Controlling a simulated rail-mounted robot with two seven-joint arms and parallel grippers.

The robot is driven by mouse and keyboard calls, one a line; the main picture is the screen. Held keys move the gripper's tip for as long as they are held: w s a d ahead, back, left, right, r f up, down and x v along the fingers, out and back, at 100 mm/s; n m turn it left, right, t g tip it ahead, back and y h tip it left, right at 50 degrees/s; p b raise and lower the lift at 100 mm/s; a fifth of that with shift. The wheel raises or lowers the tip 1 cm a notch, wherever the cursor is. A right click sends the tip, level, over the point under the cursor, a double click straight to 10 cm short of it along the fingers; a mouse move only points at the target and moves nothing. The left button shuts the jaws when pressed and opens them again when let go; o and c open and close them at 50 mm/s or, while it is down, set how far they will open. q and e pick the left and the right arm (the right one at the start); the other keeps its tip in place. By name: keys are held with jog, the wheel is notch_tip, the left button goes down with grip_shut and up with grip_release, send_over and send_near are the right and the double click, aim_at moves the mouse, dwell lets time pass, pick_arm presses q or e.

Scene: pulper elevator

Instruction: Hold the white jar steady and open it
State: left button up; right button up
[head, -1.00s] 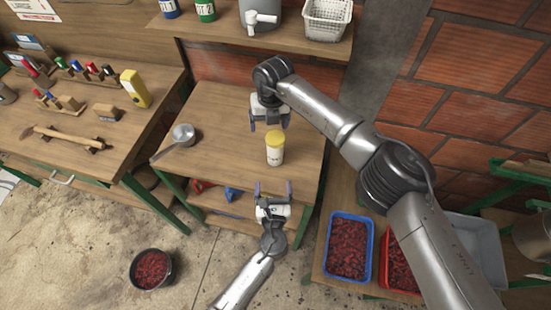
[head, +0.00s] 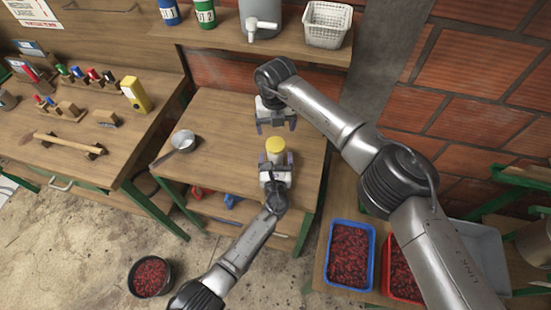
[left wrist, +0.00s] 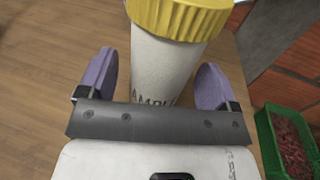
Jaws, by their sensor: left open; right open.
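The white jar with a yellow ribbed lid stands upright on the small wooden table (head: 225,110). In the head view its yellow lid (head: 276,145) shows, and my left gripper hides most of the body. My left gripper (head: 276,160) is open at the near side of the jar. In the left wrist view, the white jar body (left wrist: 165,70) stands between the two purple fingers (left wrist: 158,82), with gaps visible on both sides. The yellow lid (left wrist: 178,16) is above the fingers.
A metal saucepan (head: 183,141) sits on the table left of the jar. A shelf above holds a grey container (head: 260,20) with a tap and a white basket (head: 326,24). Blue (head: 328,282) and red trays of red berries stand at the lower right.

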aim_at(275, 144)
pick_arm(q)
jog(key=shift+w, duration=0.55)
jog(key=c, duration=1.4)
jog(key=shift+c, duration=0.6)
pick_arm(e)
jog(key=shift+f, duration=0.1)
pick_arm(q)
grip_shut()
pick_arm(e)
jog(key=shift+s+a+f, duration=0.2)
jog(key=m, duration=0.3)
jog(key=shift+w+r+m, duration=0.1)
jog(key=shift+r+m, duration=0.15)
jog(key=shift+m, duration=0.15)
jog(key=m, duration=0.4)
jog(key=shift+d+m, duration=0.2)
jog(key=shift+m, duration=0.2)
jog(key=shift+f, duration=4)
